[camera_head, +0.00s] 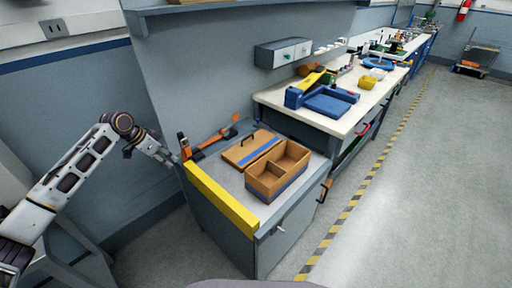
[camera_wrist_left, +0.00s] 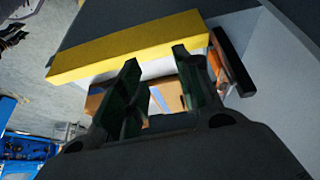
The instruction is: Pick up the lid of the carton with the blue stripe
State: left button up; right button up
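The carton (camera_head: 289,180) is an open brown box with compartments and a blue stripe, standing on the grey cabinet top. Its lid (camera_head: 246,150), a flat brown panel with a dark handle and a blue stripe, lies beside it, to its left and behind. My left gripper (camera_head: 173,162) is left of the cabinet, apart from the lid and the carton. In the left wrist view the left gripper (camera_wrist_left: 156,58) is open and empty, its two dark fingers spread. Brown surfaces with a blue stripe show between and beyond the fingers, partly hidden.
A yellow edge bar (camera_head: 221,196) runs along the cabinet's near left side, also in the left wrist view (camera_wrist_left: 125,45). An orange and black tool (camera_head: 213,137) lies at the back left. A workbench (camera_head: 345,120) with blue trays stands behind right. The floor at right is clear.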

aim_at(245, 153)
jog(key=i+l, duration=0.5)
jog(key=l, duration=0.15)
jog(key=i+l, duration=0.5)
jog(key=l, duration=0.15)
